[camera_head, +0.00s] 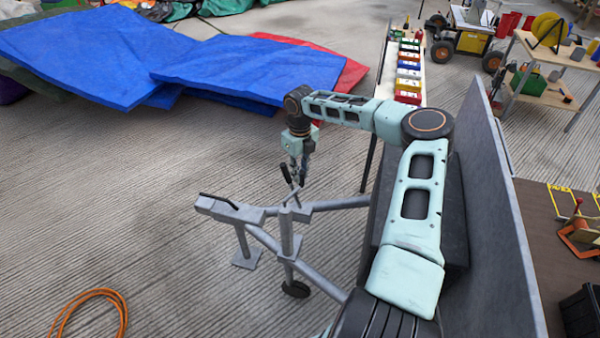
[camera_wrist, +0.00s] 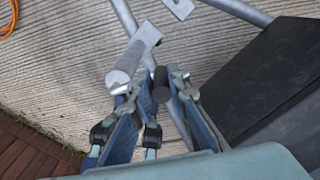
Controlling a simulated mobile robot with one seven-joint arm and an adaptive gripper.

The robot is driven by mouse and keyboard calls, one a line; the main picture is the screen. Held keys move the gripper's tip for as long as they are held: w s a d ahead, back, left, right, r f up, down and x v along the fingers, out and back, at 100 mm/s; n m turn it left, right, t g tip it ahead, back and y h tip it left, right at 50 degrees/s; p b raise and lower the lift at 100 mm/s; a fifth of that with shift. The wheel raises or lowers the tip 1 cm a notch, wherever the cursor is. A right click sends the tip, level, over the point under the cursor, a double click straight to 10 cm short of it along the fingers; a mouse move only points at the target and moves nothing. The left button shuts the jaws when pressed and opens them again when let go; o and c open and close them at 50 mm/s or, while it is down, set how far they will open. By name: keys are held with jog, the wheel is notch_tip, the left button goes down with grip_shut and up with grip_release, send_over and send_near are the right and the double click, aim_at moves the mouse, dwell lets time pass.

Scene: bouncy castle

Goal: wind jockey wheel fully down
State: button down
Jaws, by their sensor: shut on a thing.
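The jockey wheel's grey upright tube (camera_head: 287,235) is clamped at the trailer's A-frame drawbar. Its small black wheel (camera_head: 296,289) is at the bottom, close to the concrete; I cannot tell whether it touches. The dark crank handle (camera_head: 286,174) is at the top of the tube. My gripper (camera_head: 297,178) reaches down over it. In the wrist view, the crank's black grip (camera_wrist: 161,84) is between the fingers of my gripper (camera_wrist: 153,90), which are shut on it. The tube (camera_wrist: 130,62) lies left of the fingers there. The wheel is not clear in the wrist view.
The drawbar (camera_head: 335,203) has a coupling with a black lever (camera_head: 218,200) and a footed leg (camera_head: 246,256). A dark box (camera_wrist: 270,85) and the grey trailer panel (camera_head: 488,200) are close on the right. An orange hose (camera_head: 98,296) lies left; concrete between is clear.

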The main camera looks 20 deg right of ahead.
jog(key=shift+s+a+f, duration=0.15)
jog(key=shift+a, duration=0.2)
jog(key=c, duration=1.8)
grip_release()
jog(key=shift+c, duration=0.2)
jog(key=shift+d, duration=0.15)
notch_tip(320, 180, up, 12)
jog(key=shift+c, duration=0.2)
